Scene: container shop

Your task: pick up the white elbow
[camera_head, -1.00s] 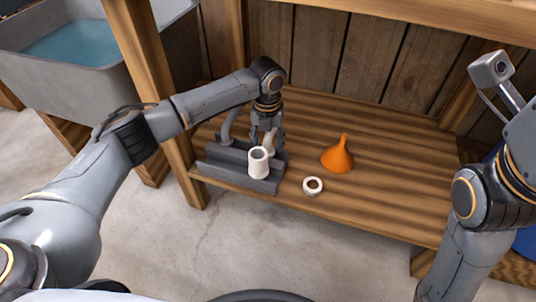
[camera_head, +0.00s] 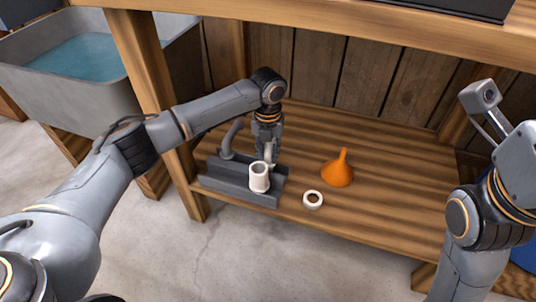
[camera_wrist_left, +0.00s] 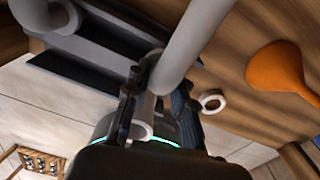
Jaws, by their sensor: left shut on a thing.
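The white elbow (camera_head: 259,178) stands at the front of a grey rack on the wooden shelf, its round open end facing up. My left gripper (camera_head: 267,157) reaches down just behind it and is shut on it. In the left wrist view the elbow (camera_wrist_left: 185,50) runs as a pale tube between the fingers (camera_wrist_left: 158,95), with another round opening low down. The fingers partly hide it. Whether it touches the rack, I cannot tell. My right arm shows at the right of the head view, but its gripper is not in view.
The grey rack (camera_head: 225,185) also has a grey bent pipe (camera_head: 228,140) at its left. A white ring (camera_head: 313,200) and an orange funnel (camera_head: 338,170) stand to the right. A table post (camera_head: 150,90) and upper board (camera_head: 300,25) frame the shelf. Shelf right of the funnel is clear.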

